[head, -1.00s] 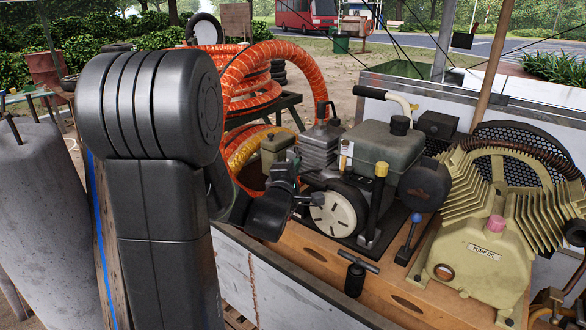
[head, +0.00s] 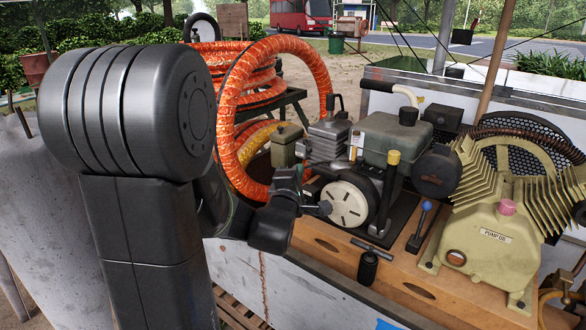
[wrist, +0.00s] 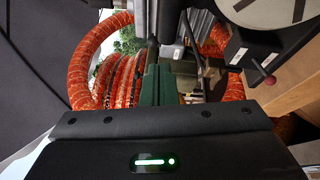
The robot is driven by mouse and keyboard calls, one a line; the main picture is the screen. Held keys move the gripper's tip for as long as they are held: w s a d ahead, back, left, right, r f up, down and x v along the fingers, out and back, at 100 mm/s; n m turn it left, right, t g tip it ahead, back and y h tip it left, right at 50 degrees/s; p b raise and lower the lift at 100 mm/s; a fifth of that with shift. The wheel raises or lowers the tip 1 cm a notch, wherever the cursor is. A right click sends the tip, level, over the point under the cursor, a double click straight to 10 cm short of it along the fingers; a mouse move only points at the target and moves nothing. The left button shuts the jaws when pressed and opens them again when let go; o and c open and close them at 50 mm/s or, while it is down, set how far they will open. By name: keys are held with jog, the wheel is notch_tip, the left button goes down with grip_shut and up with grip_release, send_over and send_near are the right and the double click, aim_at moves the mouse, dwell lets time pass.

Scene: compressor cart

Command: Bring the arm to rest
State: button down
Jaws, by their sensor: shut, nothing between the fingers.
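My arm fills the left of the head view, with a large ribbed black elbow. My gripper (head: 287,180) is at the end of the folded arm, in front of the orange hose coil (head: 230,100) and left of the engine's pale wheel (head: 352,203). In the wrist view the green fingers of my gripper (wrist: 156,86) are together, with nothing held. In that view the hose coil (wrist: 90,60) lies beyond the fingers and the wheel is at the upper right. I cannot tell the exact gap between gripper and engine.
The engine (head: 385,145), a blue-tipped lever (head: 418,230), a black T-handle (head: 369,262) and the cream pump (head: 490,240) stand on the wooden cart bed. A post (head: 498,60) rises behind. Open sandy ground lies beyond the cart.

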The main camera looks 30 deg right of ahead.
jog(key=s, duration=0.1)
jog(key=s+a, duration=0.1)
jog(key=s, duration=0.1)
jog(key=s+a, duration=0.1)
jog(key=s, duration=0.1)
jog(key=shift+s+f, duration=0.1)
jog(key=shift+s, duration=0.1)
jog(key=shift+w, duration=0.1)
